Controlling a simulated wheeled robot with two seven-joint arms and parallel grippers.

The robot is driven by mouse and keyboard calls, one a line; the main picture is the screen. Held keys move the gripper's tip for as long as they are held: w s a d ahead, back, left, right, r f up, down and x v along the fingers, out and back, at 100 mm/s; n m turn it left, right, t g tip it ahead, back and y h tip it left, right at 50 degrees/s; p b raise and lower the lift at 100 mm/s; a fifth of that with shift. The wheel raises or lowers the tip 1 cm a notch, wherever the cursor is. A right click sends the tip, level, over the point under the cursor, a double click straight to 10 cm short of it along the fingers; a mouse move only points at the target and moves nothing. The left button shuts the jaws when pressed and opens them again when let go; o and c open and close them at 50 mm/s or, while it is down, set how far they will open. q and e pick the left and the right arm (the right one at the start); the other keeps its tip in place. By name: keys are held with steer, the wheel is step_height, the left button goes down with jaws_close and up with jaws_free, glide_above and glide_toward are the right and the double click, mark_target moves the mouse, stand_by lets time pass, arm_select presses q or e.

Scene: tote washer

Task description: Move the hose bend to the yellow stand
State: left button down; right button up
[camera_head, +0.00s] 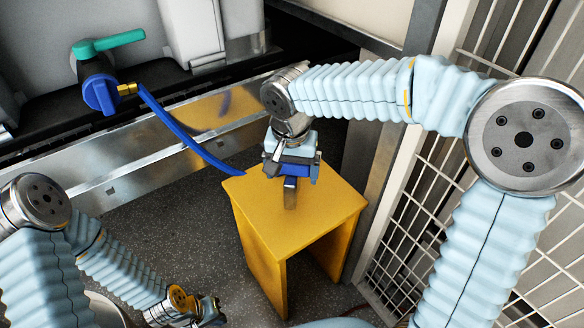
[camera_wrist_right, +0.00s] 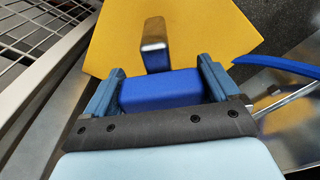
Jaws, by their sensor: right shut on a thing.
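A blue piece with a short grey metal end, which looks like the hose bend (camera_wrist_right: 160,90), is between the fingers of my right gripper (camera_head: 291,172). The gripper is shut on it and points down over the top of the yellow stand (camera_head: 318,212). The metal end shows below the gripper; I cannot tell whether it touches the stand top. The yellow top also shows in the right wrist view (camera_wrist_right: 215,35). My left gripper (camera_head: 212,312) is low at the bottom left, apart from the stand; its fingers are too small to read.
A blue hose (camera_head: 185,138) runs from the blue valve (camera_head: 100,92) with a green handle down to near the stand's left corner. A white wire fence (camera_head: 405,235) stands close on the right. A metal rail (camera_head: 130,168) lies behind; grey floor is free left of the stand.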

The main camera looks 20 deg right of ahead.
stand_by(0.6)
steer(key=shift+f+b, duration=0.4)
steer(key=shift+f, duration=0.05)
steer(key=shift+f, duration=0.1)
steer(key=shift+f+b, duration=0.55)
steer(key=shift+f, duration=0.05)
stand_by(0.4)
steer(key=shift+f+b, duration=0.55)
steer(key=shift+f, duration=0.05)
steer(key=shift+f, duration=0.2)
steer(key=o, duration=1.4)
steer(key=shift+c, duration=0.2)
